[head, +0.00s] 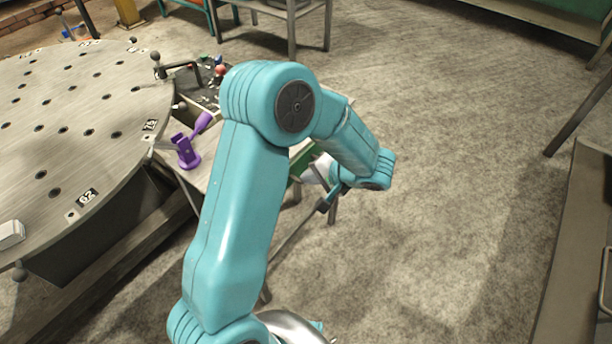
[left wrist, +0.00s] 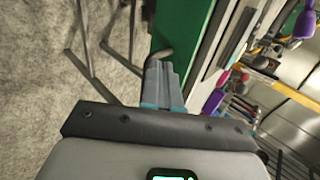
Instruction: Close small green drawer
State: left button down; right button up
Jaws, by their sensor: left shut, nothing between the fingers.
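The small green drawer (left wrist: 185,25) shows as a green front panel in the left wrist view, just beyond my fingertips. In the head view only a sliver of green (head: 296,176) shows behind my arm. How far the drawer stands out is hidden. My left gripper (left wrist: 162,68) is shut and empty. Its fingertips are at the lower end of the green panel, near a dark rounded part that may be a handle; I cannot tell if they touch. In the head view my left gripper (head: 330,200) is partly hidden by my teal arm. My right gripper is not in view.
A round perforated table (head: 60,110) fills the left. A purple holder (head: 187,152) stands beside it, near a dark tray (head: 200,90) of small items. Speckled floor (head: 450,170) is open to the right. A bench (head: 575,240) edges the far right.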

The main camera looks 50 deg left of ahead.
pick_arm(q)
jog(key=v, duration=1)
jog(key=s+d+f+t+h+p, duration=0.1)
jog(key=s+d+f+h+p, duration=0.5)
jog(key=d, duration=0.5)
jog(key=s+d+f+t+h+p, duration=0.1)
jog(key=s+d+f+h+p, duration=0.5)
jog(key=d, duration=0.5)
jog(key=shift+s+f+m+t+h+p, duration=0.35)
jog(key=shift+f+h, duration=0.25)
jog(key=shift+f, duration=0.55)
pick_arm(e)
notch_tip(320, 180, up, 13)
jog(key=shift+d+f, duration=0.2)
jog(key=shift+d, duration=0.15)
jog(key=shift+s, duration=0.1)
